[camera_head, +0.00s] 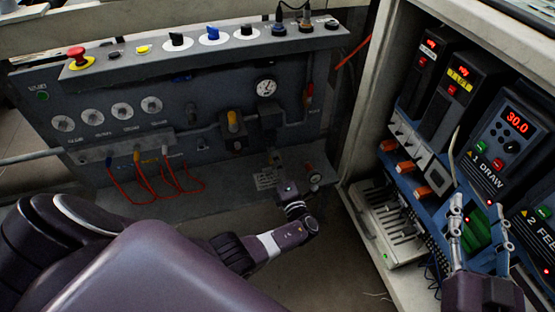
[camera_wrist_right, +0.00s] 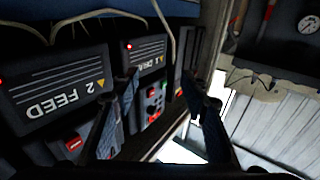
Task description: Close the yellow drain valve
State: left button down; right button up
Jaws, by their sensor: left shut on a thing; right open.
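My left gripper (camera_head: 291,190) is low in front of the grey panel in the head view, above the end of my left arm. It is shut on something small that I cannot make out. A small yellowish part (camera_head: 273,158), possibly the yellow drain valve, shows just above and behind it, below the dark filter unit (camera_head: 268,120). Whether the gripper touches that part is unclear. My right gripper (camera_head: 480,230) is open and empty in front of the drive cabinet. Its two spread fingers also show in the right wrist view (camera_wrist_right: 165,115).
The panel carries a regulator with an orange-yellow knob (camera_head: 233,121), a pressure gauge (camera_head: 265,88), several round dials and red cables (camera_head: 152,186). A red emergency button (camera_head: 76,56) sits on the top ledge. The open cabinet with a 30.0 display (camera_head: 516,123) stands at right.

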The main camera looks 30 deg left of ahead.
pick_arm(q)
jog(key=shift+a+m+p, duration=0.1)
jog(key=shift+m+p, duration=0.25)
jog(key=shift+m, duration=1.15)
pick_arm(e)
jog(key=shift+s+d+f+g+h, duration=0.15)
jog(key=shift+f+g, duration=0.3)
jog(key=shift+f, duration=0.45)
jog(key=shift+s+d+f+g+h, duration=0.15)
jog(key=shift+f+g, duration=0.25)
jog(key=shift+f, duration=0.45)
jog(key=shift+d+f+g+h, duration=0.2)
jog(key=shift+f+g, duration=0.25)
jog(key=shift+f, duration=0.45)
pick_arm(q)
jog(key=c, duration=2)
grip_release()
pick_arm(e)
jog(key=shift+a, duration=0.1)
pick_arm(q)
jog(key=shift+s+d+f, duration=0.15)
jog(key=shift+s+d, duration=0.25)
jog(key=shift+d, duration=0.15)
jog(key=v, duration=1)
jog(key=shift+s+d, duration=0.2)
jog(key=shift+d, duration=0.05)
